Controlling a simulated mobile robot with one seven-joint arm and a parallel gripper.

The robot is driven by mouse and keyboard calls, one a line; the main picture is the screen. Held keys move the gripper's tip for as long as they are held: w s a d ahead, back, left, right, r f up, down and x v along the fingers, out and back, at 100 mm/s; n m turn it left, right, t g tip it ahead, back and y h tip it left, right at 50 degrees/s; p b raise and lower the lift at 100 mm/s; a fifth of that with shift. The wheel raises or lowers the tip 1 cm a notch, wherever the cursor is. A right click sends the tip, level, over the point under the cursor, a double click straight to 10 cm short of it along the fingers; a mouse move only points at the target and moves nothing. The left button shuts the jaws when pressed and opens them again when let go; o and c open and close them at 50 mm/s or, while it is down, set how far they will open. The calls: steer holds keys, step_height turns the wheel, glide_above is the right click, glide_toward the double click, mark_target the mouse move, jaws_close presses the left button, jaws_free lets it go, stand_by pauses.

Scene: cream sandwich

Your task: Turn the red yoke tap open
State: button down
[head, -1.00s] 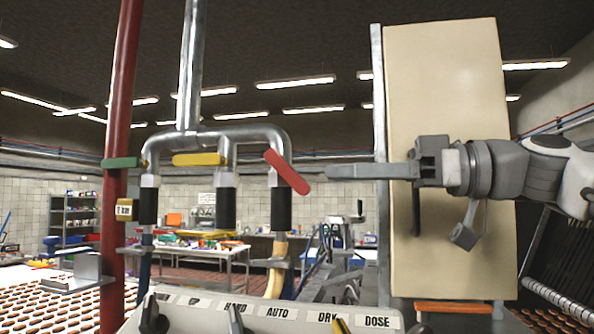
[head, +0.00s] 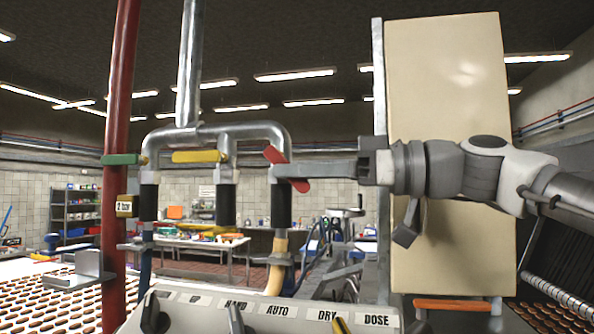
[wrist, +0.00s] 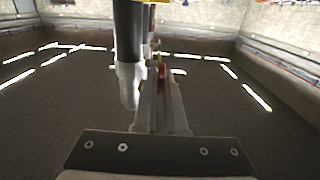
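The red tap handle (head: 300,185) is on the right pipe of the yoke in the head view, slanting from upper left down to lower right. My gripper (head: 285,171) reaches in from the right, its fingers crossing in front of the handle's middle and hiding it. In the wrist view the fingers of my gripper (wrist: 161,95) lie close together, with a thin strip of the red handle (wrist: 161,72) between their ends. Whether they press on it is unclear. The yoke (head: 208,136) is grey metal.
A green handle (head: 121,159) and a yellow handle (head: 199,156) lie level on the other pipes. A red post (head: 117,230) stands at left and a cream panel (head: 445,90) behind my arm. A labelled control panel (head: 200,308) is below.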

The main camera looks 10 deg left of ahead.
steer(key=y+b, duration=0.1)
steer(key=b, duration=0.2)
steer(key=shift+a+f, duration=0.1)
steer(key=shift+f, duration=0.3)
steer(key=y+b, duration=0.1)
steer(key=b, duration=0.1)
steer(key=y+b, duration=0.1)
steer(key=b, duration=0.2)
steer(key=y+b, duration=0.1)
steer(key=b, duration=0.2)
steer(key=shift+a+f, duration=0.25)
steer(key=shift+a, duration=0.15)
steer(key=shift+r+t+y+b, duration=0.2)
steer(key=shift+t+y+b, duration=0.15)
steer(key=shift+b, duration=0.2)
steer(key=c, duration=1.3)
jaws_free()
steer(key=shift+o, duration=0.2)
steer(key=shift+f, duration=0.1)
steer(key=shift+w+d+f, duration=0.1)
steer(key=shift+d, duration=0.05)
steer(key=s+d, duration=0.1)
steer(key=d, duration=1.1)
steer(key=shift+d+b, duration=0.3)
steer(key=shift+d, duration=0.05)
